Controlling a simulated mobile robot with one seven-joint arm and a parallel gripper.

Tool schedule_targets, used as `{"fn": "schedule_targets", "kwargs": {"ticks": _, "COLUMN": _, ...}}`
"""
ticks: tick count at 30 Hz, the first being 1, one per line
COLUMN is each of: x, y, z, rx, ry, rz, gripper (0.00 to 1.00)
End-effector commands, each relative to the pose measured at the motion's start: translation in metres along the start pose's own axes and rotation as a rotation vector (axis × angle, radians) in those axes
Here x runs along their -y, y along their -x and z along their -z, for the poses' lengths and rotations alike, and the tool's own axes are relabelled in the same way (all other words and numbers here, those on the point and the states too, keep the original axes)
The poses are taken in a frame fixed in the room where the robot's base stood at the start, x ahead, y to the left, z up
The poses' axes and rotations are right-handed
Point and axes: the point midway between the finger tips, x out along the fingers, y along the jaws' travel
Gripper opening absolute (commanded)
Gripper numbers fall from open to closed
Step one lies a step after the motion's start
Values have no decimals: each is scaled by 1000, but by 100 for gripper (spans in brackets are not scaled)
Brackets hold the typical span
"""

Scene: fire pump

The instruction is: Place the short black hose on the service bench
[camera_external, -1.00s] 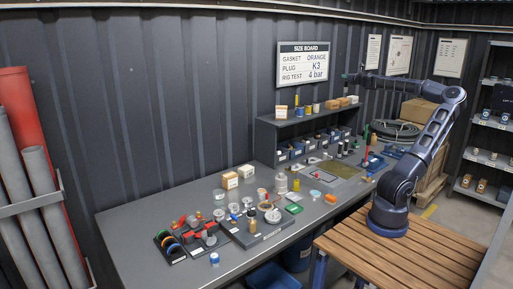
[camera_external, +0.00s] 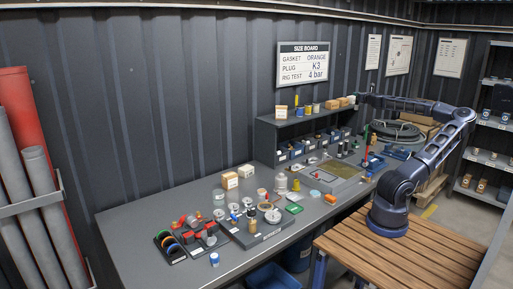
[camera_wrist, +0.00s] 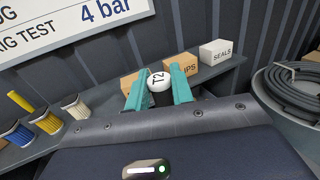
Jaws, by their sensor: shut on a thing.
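My gripper (camera_wrist: 159,90) shows in the wrist view with its two teal fingers shut on a small piece with a round white end marked T2 (camera_wrist: 159,81). A dark body shows just below the white end; most of it is hidden, so I cannot tell whether it is the short black hose. In the external view my gripper (camera_external: 362,98) is small, near the right end of the shelf top. The grey service bench (camera_external: 150,222) runs along the wall, below the gripper. Short black upright pieces (camera_external: 341,149) stand on it near the shelf.
A shelf unit (camera_external: 265,138) on the bench carries small boxes and filters. A SEALS box (camera_wrist: 216,52) stands beyond the fingers. A coiled dark hose (camera_external: 395,130) lies at the right. Parts crowd the middle bench; its left end is clear. A wooden slatted table (camera_external: 400,265) stands in front.

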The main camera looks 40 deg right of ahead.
Motion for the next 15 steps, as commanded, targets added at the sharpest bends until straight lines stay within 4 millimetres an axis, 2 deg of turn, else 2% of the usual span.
{"fn": "schedule_targets", "kwargs": {"ticks": 1, "x": -1, "y": 0, "z": 16, "rx": -2, "ry": -5, "rz": -3, "gripper": 0}}
{"fn": "schedule_targets", "kwargs": {"ticks": 15, "x": -1, "y": 0, "z": 166, "rx": -1, "ry": -4, "rz": -2, "gripper": 0}}
